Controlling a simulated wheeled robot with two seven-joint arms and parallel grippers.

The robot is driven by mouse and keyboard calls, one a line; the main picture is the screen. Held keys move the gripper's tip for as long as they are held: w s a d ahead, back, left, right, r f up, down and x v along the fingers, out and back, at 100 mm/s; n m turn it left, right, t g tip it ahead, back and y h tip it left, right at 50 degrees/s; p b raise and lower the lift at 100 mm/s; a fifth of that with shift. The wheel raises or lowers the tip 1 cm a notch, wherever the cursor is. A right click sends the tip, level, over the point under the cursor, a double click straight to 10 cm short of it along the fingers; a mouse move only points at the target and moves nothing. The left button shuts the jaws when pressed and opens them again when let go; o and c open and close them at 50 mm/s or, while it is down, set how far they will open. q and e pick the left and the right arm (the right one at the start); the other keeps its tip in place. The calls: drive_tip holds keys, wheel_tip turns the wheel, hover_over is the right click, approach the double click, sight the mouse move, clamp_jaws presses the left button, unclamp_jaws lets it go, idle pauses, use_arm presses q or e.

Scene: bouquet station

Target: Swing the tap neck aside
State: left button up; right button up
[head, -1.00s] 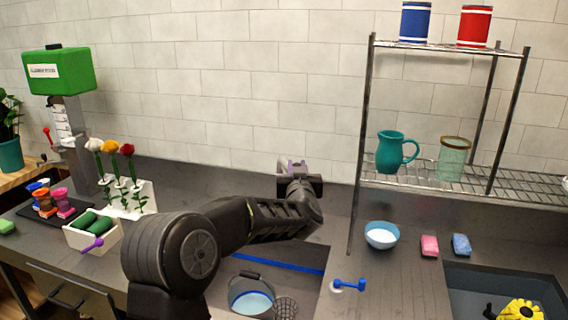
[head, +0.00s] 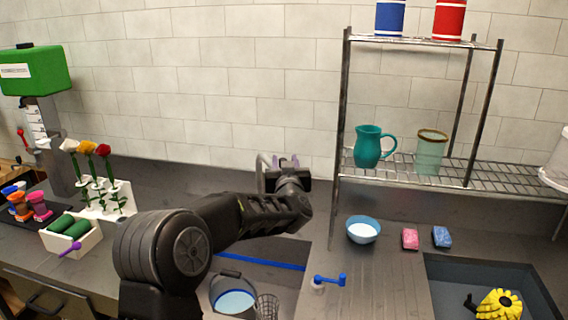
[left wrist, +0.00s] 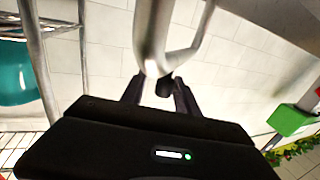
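The silver tap neck (left wrist: 152,35) is a bent tube that shows close up in the left wrist view. In the left wrist view, the two dark fingers of my left gripper (left wrist: 158,88) stand apart, one on each side of the tube's lower bend. I cannot tell whether either finger touches it. My arm hides the tap's base in the head view. My right gripper is not in view.
A basin with a bucket (head: 235,300) lies below my left arm, with a blue lever (head: 330,280) at its right. The wire shelf (head: 480,178) with a teal jug (head: 369,147) stands close on the right. A flower rack (head: 108,205) stands left.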

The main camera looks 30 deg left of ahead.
use_arm(q)
drive_tip(key=shift+o, duration=0.4)
drive_tip(key=shift+s+a, duration=0.1)
drive_tip(key=b+v, duration=0.2)
drive_tip(key=v, duration=0.5)
drive_tip(key=shift+s+d, duration=0.25)
drive_tip(key=shift+s, duration=0.05)
drive_tip(key=shift+f, duration=0.1)
